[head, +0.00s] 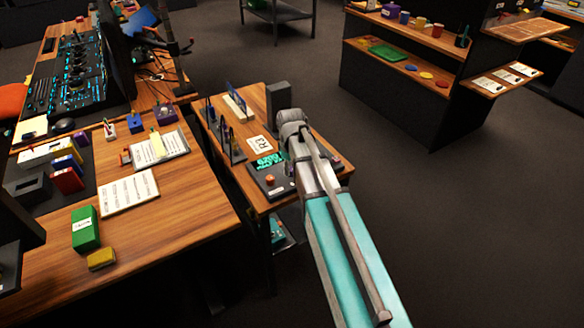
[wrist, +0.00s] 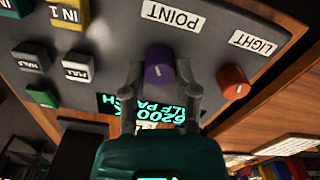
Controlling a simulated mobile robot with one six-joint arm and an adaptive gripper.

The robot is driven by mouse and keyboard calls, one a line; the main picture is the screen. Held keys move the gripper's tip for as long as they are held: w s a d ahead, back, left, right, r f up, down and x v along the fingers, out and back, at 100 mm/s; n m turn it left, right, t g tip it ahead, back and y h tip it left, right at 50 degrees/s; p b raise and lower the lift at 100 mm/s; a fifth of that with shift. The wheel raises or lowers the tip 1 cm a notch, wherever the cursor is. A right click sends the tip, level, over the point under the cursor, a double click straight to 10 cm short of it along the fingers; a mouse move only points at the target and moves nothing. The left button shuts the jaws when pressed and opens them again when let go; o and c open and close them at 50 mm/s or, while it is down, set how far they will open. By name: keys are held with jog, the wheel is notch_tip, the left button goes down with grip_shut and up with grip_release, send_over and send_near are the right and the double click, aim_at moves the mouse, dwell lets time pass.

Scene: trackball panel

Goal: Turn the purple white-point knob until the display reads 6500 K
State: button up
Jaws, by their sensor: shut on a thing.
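In the wrist view, which shows the panel upside down, the purple knob (wrist: 158,68) stands on the grey panel (wrist: 115,35) beside a label reading POINT. My gripper (wrist: 160,76) has one finger on each side of the knob and is shut on it. A white pointer line shows on the knob. The display (wrist: 150,106) has cyan digits that seem to read 6200; my gripper covers part of it. In the head view my gripper (head: 291,128) is over the panel and hides the purple knob; the lit display (head: 268,160) shows beside it.
An orange-red knob (wrist: 233,80) beside a LIGHT label sits close to my right finger. White HALF (wrist: 30,55) and FULL (wrist: 81,66) buttons, a green button (wrist: 42,96) and blue and yellow ones lie to the left. A dark box (head: 279,98) stands behind my gripper.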

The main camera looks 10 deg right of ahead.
grip_shut()
jog(key=shift+m, duration=1.6)
jog(key=m, duration=0.5)
jog(key=shift+m, duration=0.4)
jog(key=o, duration=0.9)
grip_release()
